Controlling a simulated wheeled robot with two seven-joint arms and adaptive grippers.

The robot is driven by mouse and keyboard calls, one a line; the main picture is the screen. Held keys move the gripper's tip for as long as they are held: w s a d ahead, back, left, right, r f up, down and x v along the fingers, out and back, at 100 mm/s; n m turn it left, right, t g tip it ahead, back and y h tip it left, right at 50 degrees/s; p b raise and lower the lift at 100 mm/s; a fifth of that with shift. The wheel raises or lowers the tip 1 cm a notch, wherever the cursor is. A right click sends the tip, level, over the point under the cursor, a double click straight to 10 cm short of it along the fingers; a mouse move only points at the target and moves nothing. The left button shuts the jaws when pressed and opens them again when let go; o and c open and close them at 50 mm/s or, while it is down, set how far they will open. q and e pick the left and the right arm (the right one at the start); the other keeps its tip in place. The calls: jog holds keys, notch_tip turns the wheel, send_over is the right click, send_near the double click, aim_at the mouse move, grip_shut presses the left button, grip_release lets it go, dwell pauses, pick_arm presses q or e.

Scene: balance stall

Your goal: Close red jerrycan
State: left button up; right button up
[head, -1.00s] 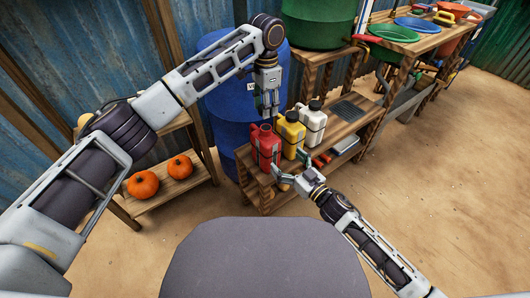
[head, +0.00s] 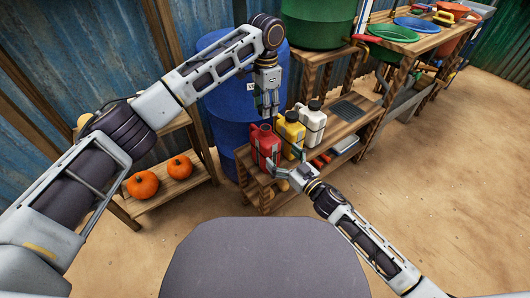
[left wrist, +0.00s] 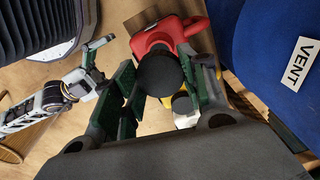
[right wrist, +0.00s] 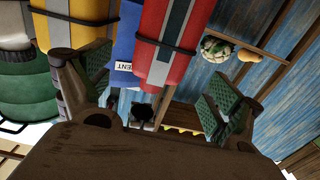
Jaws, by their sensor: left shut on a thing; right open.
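The red jerrycan (head: 264,148) stands upright at the left end of the row on the low wooden bench (head: 335,140). My left gripper (head: 266,115) is above it, pointing down, and is shut on a round black cap (left wrist: 160,74). The cap covers part of the jerrycan's top in the left wrist view, where the red handle (left wrist: 182,30) shows beyond it. Whether the cap touches the neck is hard to tell. My right gripper (head: 278,174) is open low at the jerrycan's near right side. In the right wrist view the red body (right wrist: 168,40) shows between its spread fingers.
A yellow jerrycan (head: 290,133) and a white jerrycan (head: 312,122) stand close on the right. A blue barrel (head: 225,108) marked VENT stands behind on the left. Pumpkins (head: 143,184) lie on a shelf at left. The sandy floor at right is clear.

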aim_at(266, 141)
jog(key=shift+x, duration=4.7)
jog(key=c, duration=1.4)
pick_arm(q)
jog(key=shift+w+a+f, duration=0.1)
jog(key=shift+w+f, duration=0.05)
jog(key=shift+f, duration=2.35)
